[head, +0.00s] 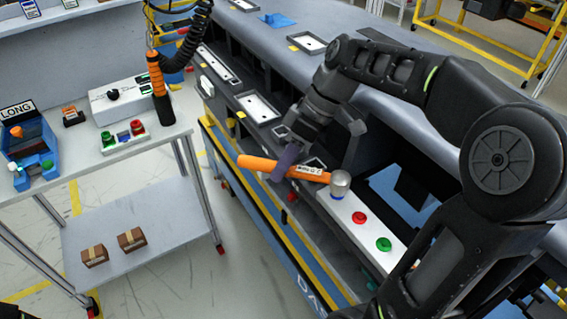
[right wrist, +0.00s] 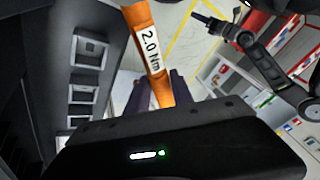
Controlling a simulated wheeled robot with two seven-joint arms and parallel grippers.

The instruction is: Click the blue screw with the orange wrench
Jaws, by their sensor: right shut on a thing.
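My right gripper (head: 285,163) is shut on the orange wrench (head: 262,165) in the head view. The wrench lies nearly level, its silver head (head: 340,181) pointing right. A small blue part (head: 338,197) shows directly under that head, at the far end of the white panel (head: 345,217); it may be the blue screw, mostly hidden. I cannot tell whether head and blue part touch. In the right wrist view the orange handle (right wrist: 150,50), labelled 2.0 Nm, rises from between the fingers. My left gripper (right wrist: 205,20) shows small there; its jaws are unclear.
A red button (head: 360,217) and a green button (head: 384,244) stand on the white panel near the wrench head. Another orange-handled tool (head: 155,75) hangs on a coiled cable. The left table (head: 100,180) holds a blue bin (head: 40,172) and a button box (head: 122,137).

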